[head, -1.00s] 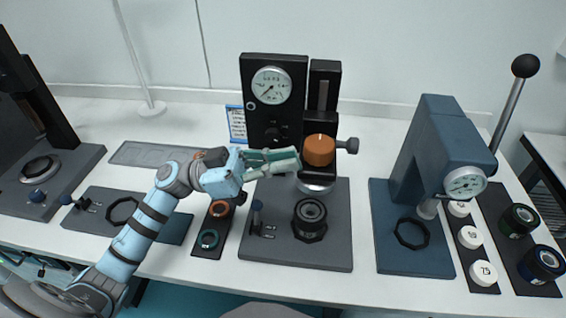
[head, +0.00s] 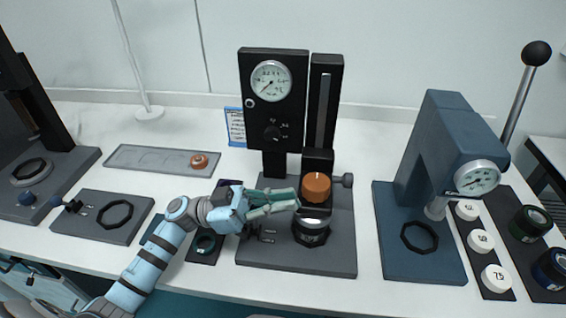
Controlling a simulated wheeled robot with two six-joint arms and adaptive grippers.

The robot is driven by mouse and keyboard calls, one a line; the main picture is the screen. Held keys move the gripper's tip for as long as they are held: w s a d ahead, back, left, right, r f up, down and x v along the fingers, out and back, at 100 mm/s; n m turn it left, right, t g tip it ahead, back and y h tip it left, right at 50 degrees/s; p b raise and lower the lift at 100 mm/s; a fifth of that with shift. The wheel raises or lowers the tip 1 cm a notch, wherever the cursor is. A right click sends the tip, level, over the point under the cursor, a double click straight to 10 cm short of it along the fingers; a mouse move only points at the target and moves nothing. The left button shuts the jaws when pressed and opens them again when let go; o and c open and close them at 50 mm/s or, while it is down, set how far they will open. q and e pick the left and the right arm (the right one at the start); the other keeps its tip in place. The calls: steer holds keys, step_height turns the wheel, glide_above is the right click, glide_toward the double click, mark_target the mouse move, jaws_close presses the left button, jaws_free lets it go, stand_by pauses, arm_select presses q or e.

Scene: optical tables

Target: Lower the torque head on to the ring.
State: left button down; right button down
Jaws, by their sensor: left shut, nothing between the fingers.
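The torque head, with its orange knob (head: 316,186), sits low on the black slide column (head: 327,100) of the middle station. It is directly above the black lens barrel (head: 311,232) on the grey base (head: 290,260). Its silver underside meets the barrel's top in the picture; the ring there is hidden, so I cannot tell whether they touch. My left gripper (head: 294,200) is shut and empty, its fingertips just left of the knob. My right gripper is not in view.
A blue press (head: 430,150) with a dial stands to the right, beside several white weights (head: 481,242). A grey tray (head: 145,157) with an orange ring (head: 199,160) lies behind my left arm. A dark side knob (head: 347,180) sticks out right of the torque head.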

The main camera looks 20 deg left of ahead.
arm_select(q)
steer(key=shift+f, duration=0.15)
step_height(320, 180, up, 5)
steer(key=p, duration=0.6)
steer(key=b+v, duration=0.3)
steer(key=v, duration=0.7)
steer(key=shift+f, duration=0.25)
steer(key=shift+a, duration=0.1)
